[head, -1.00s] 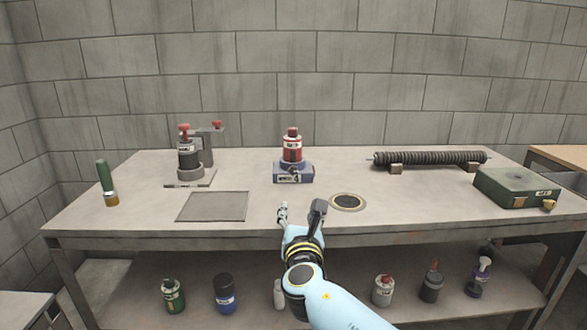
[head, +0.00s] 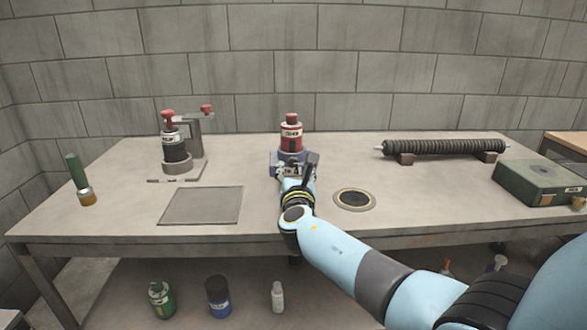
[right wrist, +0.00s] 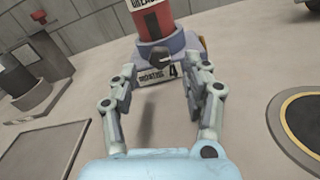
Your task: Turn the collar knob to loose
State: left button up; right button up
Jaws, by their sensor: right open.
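My left gripper is out of view.
A press-like stand (head: 178,168) is at the left, with a flat grey plate (head: 202,205) before it. A black-ringed disc (head: 355,199) lies right of my gripper. A ribbed tube (head: 445,147) on blocks and a green box (head: 540,180) are farther right.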

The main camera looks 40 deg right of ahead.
aim_at(293, 161)
jog(key=shift+x, duration=1.1)
jog(key=shift+w+d+b, duration=0.25)
jog(key=shift+w+b, duration=0.05)
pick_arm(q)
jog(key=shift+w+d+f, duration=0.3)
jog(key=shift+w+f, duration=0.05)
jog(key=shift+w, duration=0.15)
pick_arm(e)
grip_shut()
